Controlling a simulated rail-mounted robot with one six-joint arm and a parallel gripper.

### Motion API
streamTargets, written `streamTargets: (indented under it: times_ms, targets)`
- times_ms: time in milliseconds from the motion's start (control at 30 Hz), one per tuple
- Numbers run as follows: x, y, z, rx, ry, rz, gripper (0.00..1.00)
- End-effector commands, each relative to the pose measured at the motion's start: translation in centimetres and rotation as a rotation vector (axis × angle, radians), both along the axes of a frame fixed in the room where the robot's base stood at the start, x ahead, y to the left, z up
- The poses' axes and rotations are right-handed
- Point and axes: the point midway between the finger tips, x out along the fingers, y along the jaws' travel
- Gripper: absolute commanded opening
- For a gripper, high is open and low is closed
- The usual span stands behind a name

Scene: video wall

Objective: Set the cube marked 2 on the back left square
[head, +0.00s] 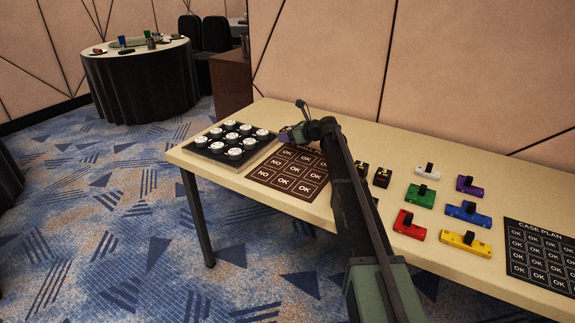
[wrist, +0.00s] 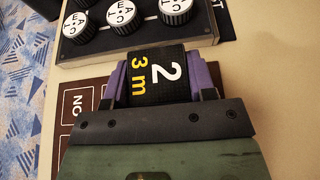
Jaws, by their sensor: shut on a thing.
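My gripper (head: 291,134) is over the back part of the brown mat of squares marked OK and NO (head: 285,173). In the wrist view my gripper (wrist: 160,80) has its purple jaws shut on the sides of a black cube marked 2 (wrist: 157,78), which also carries yellow "3 m" lettering. In the head view the gripper and arm hide the cube. The mat's left edge shows in the wrist view (wrist: 66,122), beside and below the gripper. The gripper covers the mat's back squares in part, and I cannot tell the gap beneath the cube.
A tray (head: 196,150) of round white-topped knobs stands just left of the mat. Two small dark cubes (head: 362,169) (head: 381,177) stand right of my arm. Several coloured blocks, such as the green one (head: 420,196), and a case plan board (head: 545,255) lie farther right.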

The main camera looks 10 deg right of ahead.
Motion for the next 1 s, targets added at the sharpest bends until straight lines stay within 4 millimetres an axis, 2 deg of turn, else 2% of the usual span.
streamTargets:
  times_ms: [33, 167, 400, 633, 767, 800, 967, 1000]
  targets:
    - [0.0, 0.0, -1.3, 0.000, 0.000, 0.000, 0.26]
    - [0.0, 0.0, -1.0, 0.000, 0.000, 0.000, 0.26]
    - [0.0, 0.0, -5.5, 0.000, 0.000, 0.000, 0.26]
    - [0.0, 0.0, -5.0, 0.000, 0.000, 0.000, 0.26]
    - [0.0, 0.0, -5.4, 0.000, 0.000, 0.000, 0.26]
    - [0.0, 0.0, -5.4, 0.000, 0.000, 0.000, 0.52]
    - [0.0, 0.0, -5.3, 0.000, 0.000, 0.000, 0.76]
    - [0.0, 0.0, -5.3, 0.000, 0.000, 0.000, 0.76]
